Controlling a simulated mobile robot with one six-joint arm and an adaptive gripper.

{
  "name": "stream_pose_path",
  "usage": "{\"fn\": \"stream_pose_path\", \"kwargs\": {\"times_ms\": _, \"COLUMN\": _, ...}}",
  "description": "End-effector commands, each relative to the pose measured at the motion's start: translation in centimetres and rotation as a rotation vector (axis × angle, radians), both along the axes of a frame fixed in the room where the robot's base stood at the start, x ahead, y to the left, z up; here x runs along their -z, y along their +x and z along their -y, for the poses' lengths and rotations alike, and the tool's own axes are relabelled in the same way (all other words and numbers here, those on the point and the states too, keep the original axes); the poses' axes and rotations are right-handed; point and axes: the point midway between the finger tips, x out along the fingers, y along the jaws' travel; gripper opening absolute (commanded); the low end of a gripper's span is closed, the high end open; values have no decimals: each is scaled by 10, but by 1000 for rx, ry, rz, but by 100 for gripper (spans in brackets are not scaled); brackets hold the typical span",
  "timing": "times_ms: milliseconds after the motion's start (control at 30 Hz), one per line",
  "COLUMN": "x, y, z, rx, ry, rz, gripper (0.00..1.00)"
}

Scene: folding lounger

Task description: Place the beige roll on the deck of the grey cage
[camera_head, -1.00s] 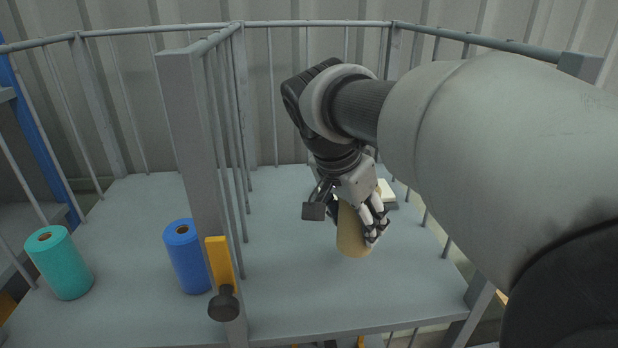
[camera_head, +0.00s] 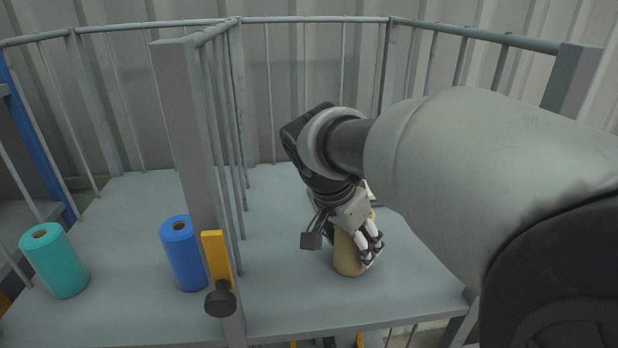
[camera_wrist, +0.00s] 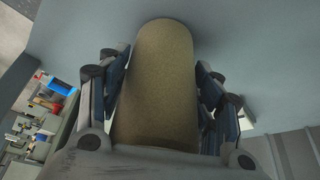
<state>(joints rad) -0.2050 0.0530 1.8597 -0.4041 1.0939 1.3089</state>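The beige roll (camera_head: 347,262) is in my gripper (camera_head: 352,246), low over the right part of the grey cage's deck (camera_head: 285,285). The roll is roughly upright, its lower end near or on the deck; I cannot tell whether it touches. In the wrist view the roll (camera_wrist: 160,95) fills the space between the two fingers of my gripper (camera_wrist: 164,68), which are closed on its sides. My fingers and wrist hide its upper part in the head view.
A blue roll (camera_head: 183,255) and a teal roll (camera_head: 55,262) stand on the left part of the deck. A grey post (camera_head: 188,130) with a yellow latch (camera_head: 217,258) stands left of my gripper. Railings (camera_head: 310,20) edge the back and sides. Bare deck surrounds the beige roll.

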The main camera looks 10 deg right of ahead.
Motion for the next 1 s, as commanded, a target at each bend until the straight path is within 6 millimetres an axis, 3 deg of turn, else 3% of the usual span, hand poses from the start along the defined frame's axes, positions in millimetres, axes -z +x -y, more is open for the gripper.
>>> {"fn": "stream_pose_path", "kwargs": {"times_ms": 200, "x": 0, "y": 0, "z": 0, "rx": 0, "ry": 0, "rz": 0, "gripper": 75}}
{"fn": "stream_pose_path", "kwargs": {"times_ms": 567, "x": -3, "y": 0, "z": 0, "rx": 0, "ry": 0, "rz": 0, "gripper": 75}}
{"fn": "stream_pose_path", "kwargs": {"times_ms": 767, "x": -29, "y": -5, "z": -9, "rx": -2, "ry": 2, "rz": 4, "gripper": 75}}
{"fn": "stream_pose_path", "kwargs": {"times_ms": 1000, "x": -78, "y": -17, "z": -25, "rx": -1, "ry": 1, "rz": 3, "gripper": 75}}
